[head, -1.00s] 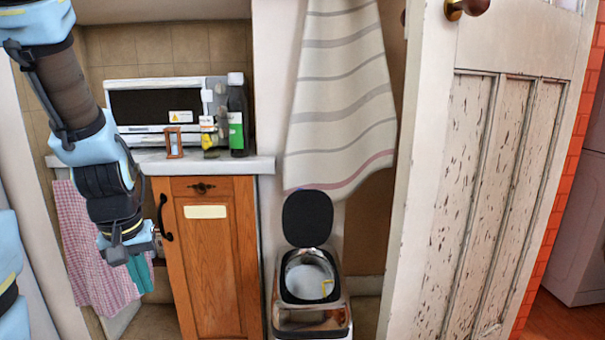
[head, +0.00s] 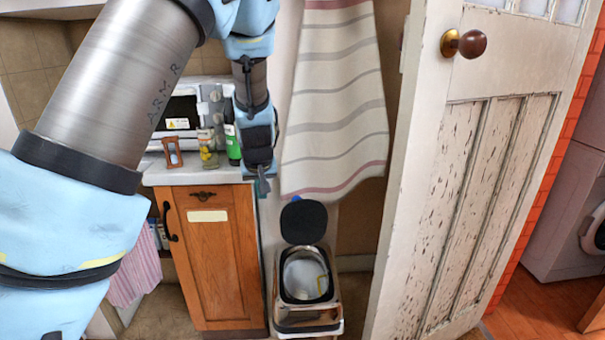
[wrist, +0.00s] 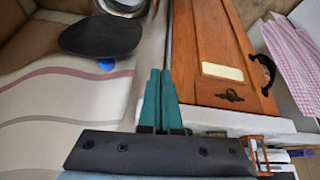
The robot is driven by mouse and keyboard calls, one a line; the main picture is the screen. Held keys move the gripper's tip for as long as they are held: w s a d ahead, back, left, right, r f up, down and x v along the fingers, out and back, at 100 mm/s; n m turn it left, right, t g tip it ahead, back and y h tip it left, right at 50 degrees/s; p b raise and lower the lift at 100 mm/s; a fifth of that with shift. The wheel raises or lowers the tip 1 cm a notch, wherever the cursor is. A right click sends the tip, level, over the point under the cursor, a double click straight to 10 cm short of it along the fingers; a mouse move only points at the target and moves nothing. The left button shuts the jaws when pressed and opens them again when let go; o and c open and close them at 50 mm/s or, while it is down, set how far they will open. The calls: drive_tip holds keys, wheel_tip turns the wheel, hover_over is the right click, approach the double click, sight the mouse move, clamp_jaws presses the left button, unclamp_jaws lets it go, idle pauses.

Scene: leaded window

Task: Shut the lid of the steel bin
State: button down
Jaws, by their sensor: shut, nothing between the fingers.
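The steel bin (head: 308,316) stands on the floor right of the wooden cabinet. Its round black lid (head: 304,222) is raised upright at the back of the open rim, and a pale liner shows inside. In the wrist view the lid (wrist: 100,35) is at the upper left, with a blue spot by its edge, and part of the bin (wrist: 125,8) shows at the top. My gripper (head: 263,188) is shut and empty, above and left of the lid and apart from it. Its teal fingers (wrist: 158,95) lie together in the wrist view.
The wooden cabinet (head: 222,265) and its counter edge (head: 195,177) are close beside my gripper. A striped towel (head: 335,110) hangs above the bin. A hourglass (head: 172,152) and bottles stand on the counter. A worn white door (head: 480,200) stands to the right.

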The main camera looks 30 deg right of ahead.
wheel_tip(320, 180, up, 5)
drive_tip(key=m+t+h+p, duration=0.1)
drive_tip(key=t+p, duration=0.1)
drive_tip(key=p, duration=0.1)
hover_over(303, 201)
drive_tip(key=x, duration=0.3)
drive_tip(key=p+x, duration=0.1)
drive_tip(key=x, duration=0.2)
drive_tip(key=s+p+x, duration=0.1)
drive_tip(key=x, duration=0.2)
drive_tip(key=shift+w+a+f, duration=0.1)
drive_tip(key=shift+w+f, duration=0.05)
drive_tip(key=shift+f, duration=0.35)
drive_tip(key=s, duration=0.1)
drive_tip(key=s+a+p, duration=0.1)
drive_tip(key=shift+s+a+f, duration=0.1)
drive_tip(key=shift+s+f, duration=0.25)
drive_tip(key=shift+f, duration=0.05)
drive_tip(key=shift+s+a+f, duration=0.2)
drive_tip(key=shift+s+f, duration=0.05)
drive_tip(key=shift+s, duration=0.2)
drive_tip(key=shift+f, duration=0.1)
